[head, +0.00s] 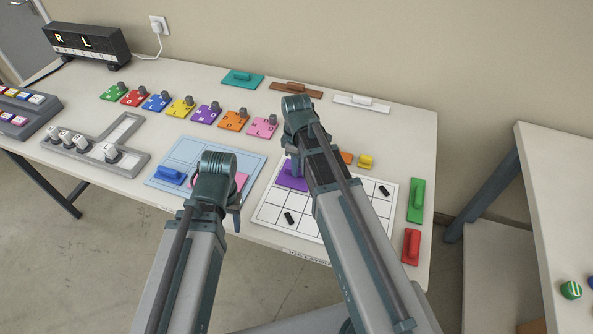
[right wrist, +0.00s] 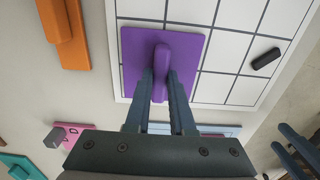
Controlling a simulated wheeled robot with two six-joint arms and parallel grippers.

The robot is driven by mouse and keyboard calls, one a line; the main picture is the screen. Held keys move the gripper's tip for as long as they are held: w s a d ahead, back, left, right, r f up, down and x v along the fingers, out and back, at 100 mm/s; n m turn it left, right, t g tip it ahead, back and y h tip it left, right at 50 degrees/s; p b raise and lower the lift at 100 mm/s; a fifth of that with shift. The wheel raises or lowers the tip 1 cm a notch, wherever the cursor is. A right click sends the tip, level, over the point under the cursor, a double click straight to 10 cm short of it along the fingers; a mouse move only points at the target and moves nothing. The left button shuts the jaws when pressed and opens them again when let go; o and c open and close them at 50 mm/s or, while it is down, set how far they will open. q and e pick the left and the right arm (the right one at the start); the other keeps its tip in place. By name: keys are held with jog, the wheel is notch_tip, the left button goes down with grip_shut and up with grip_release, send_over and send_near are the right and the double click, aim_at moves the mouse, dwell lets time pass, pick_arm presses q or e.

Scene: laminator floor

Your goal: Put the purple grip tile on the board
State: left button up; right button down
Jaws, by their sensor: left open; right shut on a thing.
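The purple grip tile (head: 291,179) is a flat square with a raised bar handle. It shows from above in the right wrist view (right wrist: 135,55). My right gripper (right wrist: 162,85) is shut on its handle. The tile is over a corner cell of the white gridded board (head: 272,215), its edges close to the board's edges; the board also shows in the right wrist view (right wrist: 225,55). I cannot tell whether the tile touches it. My left gripper (head: 236,215) is open, left of the board, near the light blue board's right side.
Two small black pieces (head: 291,218) lie on the gridded board. The light blue board (head: 195,150) holds a blue tile (head: 170,175) and a pink one. Orange (right wrist: 65,35) and yellow tiles lie behind the gridded board; green (head: 416,200) and red tiles lie to its right.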

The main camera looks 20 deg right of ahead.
jog(key=shift+f, duration=0.15)
jog(key=c, duration=0.8)
grip_release()
jog(key=shift+o, duration=0.2)
notch_tip(320, 180, up, 12)
jog(key=r+p, duration=0.1)
jog(key=p, duration=1.1)
jog(key=s+a+m+h, duration=0.1)
jog(key=s+a+m, duration=0.6)
jog(key=s+a, duration=0.3)
jog(key=s, duration=0.4)
jog(key=shift+s+a+f, duration=0.2)
jog(key=shift+a+f, duration=0.05)
